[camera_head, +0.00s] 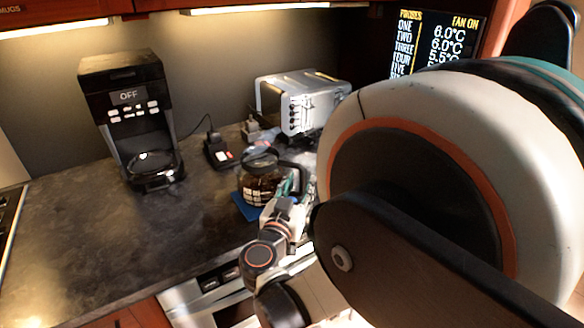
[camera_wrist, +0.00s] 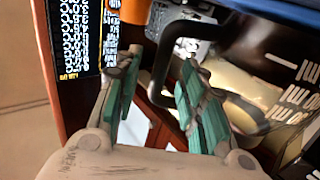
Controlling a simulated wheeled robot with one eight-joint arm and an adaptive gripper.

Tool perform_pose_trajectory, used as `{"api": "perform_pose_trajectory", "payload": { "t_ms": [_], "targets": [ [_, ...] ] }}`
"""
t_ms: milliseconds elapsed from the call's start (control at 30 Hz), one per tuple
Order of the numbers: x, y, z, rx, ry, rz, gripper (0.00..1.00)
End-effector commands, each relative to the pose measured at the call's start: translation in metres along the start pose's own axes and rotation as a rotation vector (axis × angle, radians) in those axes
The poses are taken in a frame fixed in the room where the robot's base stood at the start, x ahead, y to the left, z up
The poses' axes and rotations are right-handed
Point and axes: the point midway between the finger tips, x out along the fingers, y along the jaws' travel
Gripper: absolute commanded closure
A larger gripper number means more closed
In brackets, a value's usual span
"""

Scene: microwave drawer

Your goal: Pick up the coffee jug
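The coffee jug (camera_head: 258,188) is glass with dark liquid, white markings and a black lid and handle. It stands upright on a blue mat (camera_head: 245,207) on the counter. My gripper (camera_head: 289,186) is at the jug's right, on the handle side. In the wrist view my gripper (camera_wrist: 158,64) is open, its green-padded fingers apart. The black jug handle (camera_wrist: 161,72) shows in the gap between the fingers, with no clear grip on it. The jug body (camera_wrist: 285,60) lies to the right there. My arm hides part of the jug's right side in the head view.
A black coffee maker (camera_head: 130,115) reading OFF stands at the back left. A silver toaster (camera_head: 300,103) stands behind the jug, with a small black device (camera_head: 218,152) left of it. A display screen (camera_head: 433,40) is at upper right. The left counter (camera_head: 90,235) is clear.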

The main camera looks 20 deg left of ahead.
Motion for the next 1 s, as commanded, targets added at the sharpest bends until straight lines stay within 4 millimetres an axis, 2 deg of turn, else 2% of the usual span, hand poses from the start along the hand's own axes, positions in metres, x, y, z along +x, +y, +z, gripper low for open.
{"api": "perform_pose_trajectory", "payload": {
  "t_ms": [100,200,467,500,667,1000],
  "targets": [
    [0.018,0.001,0.004,0.000,0.000,0.002,0.62],
    [0.027,0.001,0.003,0.000,0.001,0.002,0.62],
    [0.030,0.000,0.001,0.000,0.001,-0.001,0.62],
    [0.030,0.000,0.001,0.000,0.001,0.000,0.65],
    [0.030,0.000,0.001,0.000,0.001,0.000,1.00],
    [0.030,0.000,0.000,0.001,0.001,0.000,1.00]
  ]
}}
